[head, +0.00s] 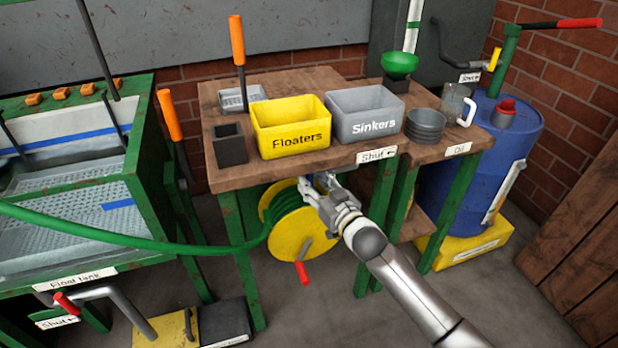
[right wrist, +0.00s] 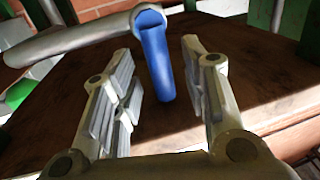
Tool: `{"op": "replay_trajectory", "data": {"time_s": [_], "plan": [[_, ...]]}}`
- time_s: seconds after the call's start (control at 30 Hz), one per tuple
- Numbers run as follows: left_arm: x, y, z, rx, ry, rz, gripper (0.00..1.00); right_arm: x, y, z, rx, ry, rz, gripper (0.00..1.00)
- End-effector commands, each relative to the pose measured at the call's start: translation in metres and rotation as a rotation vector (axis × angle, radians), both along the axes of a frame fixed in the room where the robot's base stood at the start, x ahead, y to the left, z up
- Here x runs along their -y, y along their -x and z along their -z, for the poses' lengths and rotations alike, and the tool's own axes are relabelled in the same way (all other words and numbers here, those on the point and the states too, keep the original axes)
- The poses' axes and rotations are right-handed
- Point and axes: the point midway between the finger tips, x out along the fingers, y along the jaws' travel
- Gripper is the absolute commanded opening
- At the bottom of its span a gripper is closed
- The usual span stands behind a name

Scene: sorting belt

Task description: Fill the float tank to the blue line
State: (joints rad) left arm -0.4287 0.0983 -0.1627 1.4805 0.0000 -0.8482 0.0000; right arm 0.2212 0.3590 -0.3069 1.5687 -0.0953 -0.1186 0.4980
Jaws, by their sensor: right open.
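The float tank (head: 135,195) is a green frame at the left, with mesh inside and a blue line (head: 75,140) on its pale back wall. I cannot make out a water level. A green hose (head: 150,240) runs from a yellow reel (head: 300,235) under the bench across the tank's front. My right gripper (head: 325,188) is open at the bench's front edge, above the reel. In the right wrist view, a blue lever handle (right wrist: 154,62) on a grey pipe (right wrist: 75,40) shows between the spread fingers (right wrist: 165,85), with gaps on both sides. My left gripper is out of view.
The wooden bench (head: 300,175) carries a yellow Floaters bin (head: 290,125), a grey Sinkers bin (head: 363,110) and a glass jug (head: 456,103). A blue drum (head: 515,140) stands at the right. Open floor lies at front right.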

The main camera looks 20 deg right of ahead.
Motion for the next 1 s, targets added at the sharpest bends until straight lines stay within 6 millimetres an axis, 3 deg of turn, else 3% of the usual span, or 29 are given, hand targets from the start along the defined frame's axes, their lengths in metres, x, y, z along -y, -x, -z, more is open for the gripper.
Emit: {"op": "replay_trajectory", "data": {"time_s": [0.23,0.63,0.93,1.0], "plan": [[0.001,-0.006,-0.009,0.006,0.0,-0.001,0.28,-0.005,-0.024,0.0,0.001,-0.001,0.0,0.41],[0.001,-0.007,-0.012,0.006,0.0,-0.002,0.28,-0.007,-0.028,0.0,0.0,-0.001,0.0,0.39],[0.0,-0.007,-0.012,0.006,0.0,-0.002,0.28,-0.007,-0.028,0.0,0.0,-0.001,-0.001,0.01],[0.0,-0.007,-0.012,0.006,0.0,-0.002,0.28,-0.007,-0.028,0.001,-0.001,-0.001,-0.001,0.0]]}}
